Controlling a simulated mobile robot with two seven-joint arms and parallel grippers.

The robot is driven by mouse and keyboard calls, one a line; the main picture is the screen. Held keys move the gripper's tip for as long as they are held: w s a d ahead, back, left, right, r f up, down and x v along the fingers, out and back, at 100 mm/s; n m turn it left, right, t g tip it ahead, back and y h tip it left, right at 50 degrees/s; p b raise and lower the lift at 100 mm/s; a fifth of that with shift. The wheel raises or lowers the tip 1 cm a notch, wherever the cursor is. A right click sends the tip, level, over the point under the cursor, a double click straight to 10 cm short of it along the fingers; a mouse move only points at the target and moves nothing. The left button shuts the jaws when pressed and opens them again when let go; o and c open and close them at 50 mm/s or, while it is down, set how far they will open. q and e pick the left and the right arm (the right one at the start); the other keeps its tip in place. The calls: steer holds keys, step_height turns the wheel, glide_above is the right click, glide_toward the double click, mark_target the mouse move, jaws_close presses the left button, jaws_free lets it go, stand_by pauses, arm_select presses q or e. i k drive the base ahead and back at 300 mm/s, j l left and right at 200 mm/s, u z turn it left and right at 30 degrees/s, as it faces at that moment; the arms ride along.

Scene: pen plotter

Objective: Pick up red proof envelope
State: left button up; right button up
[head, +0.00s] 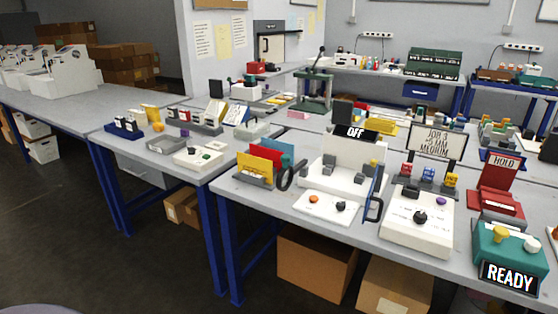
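A red envelope (272,151) stands upright in a grey rack (254,180) near the left front of the middle table. A yellow envelope (252,164) stands in front of it and hides its lower part. A blue envelope (286,148) stands behind it. Only part of the red face shows. I cannot read any marking on it. Neither of my grippers is in view.
A black ring-shaped item (292,175) stands just right of the rack. A white panel with knobs (327,207) lies in front. Cardboard boxes (316,264) sit under the table.

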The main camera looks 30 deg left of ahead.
mark_target(273, 155)
steer(key=j+z, duration=0.25)
steer(key=z, duration=0.15)
steer(key=j+z, duration=0.25)
steer(key=z, duration=0.15)
steer(key=k+j+z, duration=0.1)
steer(key=j+z, duration=0.25)
steer(key=j, duration=0.4)
steer(key=k+j, duration=0.1)
steer(key=j, duration=0.3)
steer(key=k+j+z, duration=0.1)
steer(key=j, duration=0.3)
steer(key=k+j+z, duration=0.1)
steer(key=j, duration=0.3)
steer(key=k+j, duration=0.1)
steer(key=j, duration=0.3)
steer(key=k+j+z, duration=0.1)
steer(key=j, duration=0.3)
steer(key=k+j, duration=0.15)
steer(key=j, duration=0.2)
steer(key=z, duration=0.05)
